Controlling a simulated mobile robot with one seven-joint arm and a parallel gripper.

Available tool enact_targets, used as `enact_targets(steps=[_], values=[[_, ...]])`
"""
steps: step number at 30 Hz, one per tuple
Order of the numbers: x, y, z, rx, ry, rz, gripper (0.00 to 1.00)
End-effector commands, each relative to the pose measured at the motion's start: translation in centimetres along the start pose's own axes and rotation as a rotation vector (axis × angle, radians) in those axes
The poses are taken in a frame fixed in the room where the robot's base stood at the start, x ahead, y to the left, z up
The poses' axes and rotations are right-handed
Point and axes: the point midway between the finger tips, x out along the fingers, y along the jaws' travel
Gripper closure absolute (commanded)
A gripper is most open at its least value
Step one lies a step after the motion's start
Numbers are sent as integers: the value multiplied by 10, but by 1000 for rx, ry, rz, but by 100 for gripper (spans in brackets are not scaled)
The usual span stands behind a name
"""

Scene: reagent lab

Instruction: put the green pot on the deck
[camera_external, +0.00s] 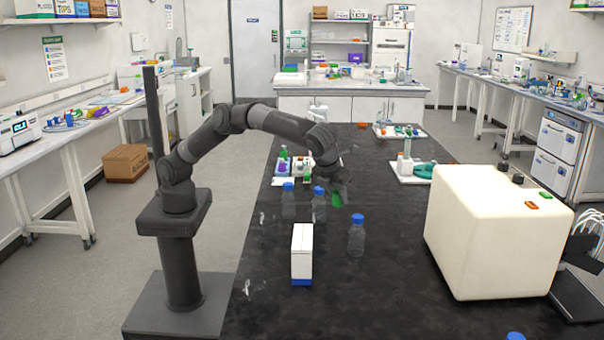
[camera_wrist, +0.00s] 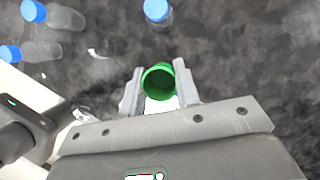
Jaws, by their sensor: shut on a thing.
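The green pot (camera_external: 336,201) is in my gripper (camera_external: 334,187), held above the dark bench in the external view. In the wrist view the green pot (camera_wrist: 158,77) sits between the two fingers of my gripper (camera_wrist: 159,88), with its open mouth towards the camera. The fingers are shut on its sides. A white patch shows just below the pot in that view; I cannot tell what it is. Behind my gripper, a white tray (camera_external: 284,182) holds small bottles and coloured items. I cannot tell which surface is the deck.
Blue-capped bottles (camera_external: 357,238) stand on the bench near my gripper, with a white box (camera_external: 302,252) in front. A big cream machine (camera_external: 490,235) fills the right side. Another white tray (camera_external: 405,176) lies behind it.

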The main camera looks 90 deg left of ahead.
Motion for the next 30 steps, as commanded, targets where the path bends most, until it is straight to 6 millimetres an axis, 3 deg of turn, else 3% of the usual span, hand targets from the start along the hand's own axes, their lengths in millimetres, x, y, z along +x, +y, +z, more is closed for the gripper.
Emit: enact_targets(steps=[6,13,21,30], values=[[-27,-54,-69,423,4,-179,93],[-52,-92,-133,797,5,-336,93],[-66,-110,-174,1030,5,-432,93],[-69,-119,-200,1166,4,-484,93]])
